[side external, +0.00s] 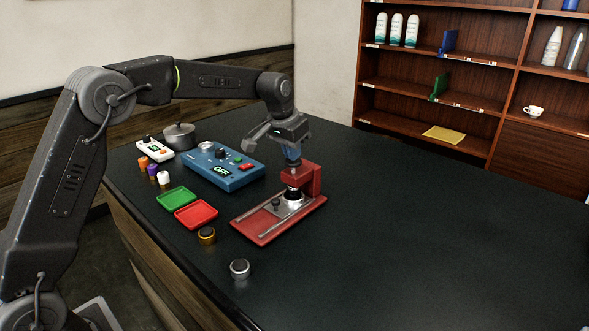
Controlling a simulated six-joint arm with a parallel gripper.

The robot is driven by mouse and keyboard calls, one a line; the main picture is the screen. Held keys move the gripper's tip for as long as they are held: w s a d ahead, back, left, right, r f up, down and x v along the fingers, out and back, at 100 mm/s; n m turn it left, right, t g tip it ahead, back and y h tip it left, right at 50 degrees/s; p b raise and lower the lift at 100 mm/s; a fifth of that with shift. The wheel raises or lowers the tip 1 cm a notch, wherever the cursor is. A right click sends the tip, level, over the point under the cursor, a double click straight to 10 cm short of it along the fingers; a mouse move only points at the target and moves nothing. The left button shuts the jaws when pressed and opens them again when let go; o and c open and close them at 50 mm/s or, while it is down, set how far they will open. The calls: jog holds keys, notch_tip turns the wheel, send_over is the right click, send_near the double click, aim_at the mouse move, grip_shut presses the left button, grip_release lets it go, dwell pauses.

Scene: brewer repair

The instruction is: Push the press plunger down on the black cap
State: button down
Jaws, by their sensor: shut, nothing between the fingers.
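The red press (316,180) stands on its red base plate (262,237) near the middle of the table. A black cap (293,194) sits on a pale round part under the press head. The press plunger is small and mostly hidden at the head, below my gripper. My gripper (292,163) is shut and empty, pointing down right over the press head. It looks to be at or very near the plunger's top; I cannot tell whether they touch. How far the plunger is from the cap is too small to tell.
Left of the press lie a red tray (196,215), a green tray (176,199) and a blue control box (222,167) reading OFF. A gold-rimmed knob (207,236) and a silver knob (240,268) stand in front. A pot (179,136) is behind. The table's right side is clear.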

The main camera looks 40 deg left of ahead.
jog(key=shift+f, duration=0.6)
jog(key=shift+r, duration=2.75)
notch_tip(320, 180, up, 6)
